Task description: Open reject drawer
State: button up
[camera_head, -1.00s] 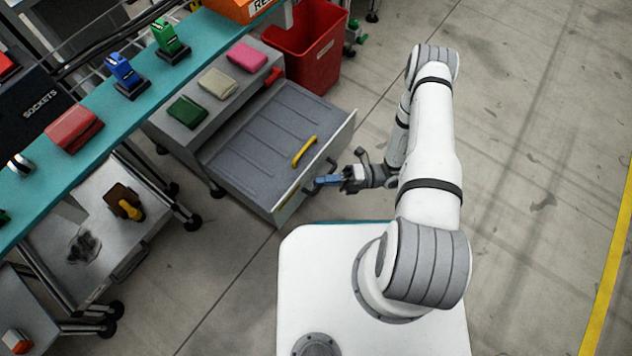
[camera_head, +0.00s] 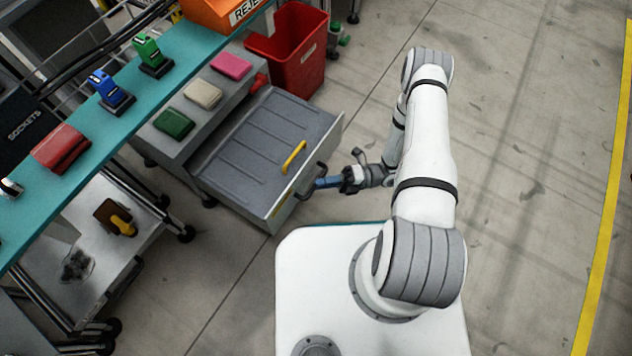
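The grey drawer (camera_head: 262,140) stands pulled out of its low cabinet in the body camera view. A yellow bar-shaped item (camera_head: 294,157) lies inside it near the front. The drawer's dark handle (camera_head: 311,180) is on its front panel.
An orange bin with partly visible lettering (camera_head: 222,14) sits on the teal bench (camera_head: 120,109). A red bin (camera_head: 290,52) stands on the floor behind the drawer. The floor at right is clear.

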jog(key=v, duration=0.5)
jog(key=shift+d+p, duration=0.15)
jog(key=shift+p, duration=0.25)
